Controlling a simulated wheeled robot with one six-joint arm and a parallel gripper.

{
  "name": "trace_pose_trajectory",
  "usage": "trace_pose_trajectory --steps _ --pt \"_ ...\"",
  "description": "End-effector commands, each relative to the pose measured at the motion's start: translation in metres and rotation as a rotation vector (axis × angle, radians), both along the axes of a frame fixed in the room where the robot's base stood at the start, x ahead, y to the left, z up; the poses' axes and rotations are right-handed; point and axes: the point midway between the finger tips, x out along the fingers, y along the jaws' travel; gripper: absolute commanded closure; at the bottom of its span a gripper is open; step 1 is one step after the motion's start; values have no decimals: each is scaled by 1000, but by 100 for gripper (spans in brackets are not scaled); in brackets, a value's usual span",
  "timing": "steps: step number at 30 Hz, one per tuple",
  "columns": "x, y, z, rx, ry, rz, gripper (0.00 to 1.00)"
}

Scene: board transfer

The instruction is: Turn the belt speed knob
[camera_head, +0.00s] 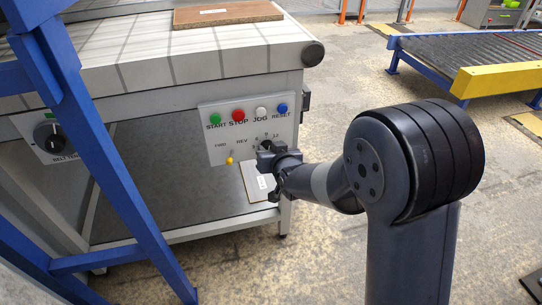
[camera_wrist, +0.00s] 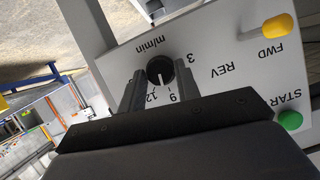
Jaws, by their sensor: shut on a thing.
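The belt speed knob (camera_wrist: 160,70) is a black round knob with a white pointer line, on a light grey control panel (camera_wrist: 215,45) marked m/min with a scale around it. In the wrist view its pointer faces down the picture, toward the gap between 9 and 12. My gripper (camera_wrist: 159,77) is shut on the knob, one finger on each side. In the head view my gripper (camera_head: 267,153) is at the panel's lower right and hides most of the knob.
The panel has START (camera_head: 214,118), STOP (camera_head: 238,115), JOG (camera_head: 261,112) and RESET (camera_head: 282,107) buttons. A yellow-tipped FWD/REV lever (camera_head: 229,160) is left of my gripper. Another black knob (camera_head: 50,138) is at far left. A blue frame post (camera_head: 105,165) stands in front.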

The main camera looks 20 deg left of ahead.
Motion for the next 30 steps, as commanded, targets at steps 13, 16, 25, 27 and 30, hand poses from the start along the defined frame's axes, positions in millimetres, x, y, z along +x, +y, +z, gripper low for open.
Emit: trace_pose_trajectory --steps 13,16,25,27,30 --pt "-3 3 3 -275 -161 3 91" --pt "-3 4 3 -341 -200 3 91" --pt "-4 6 2 -561 -338 4 91" --pt "-4 6 1 -605 -367 4 91" --pt "-4 6 0 -661 -401 4 91"
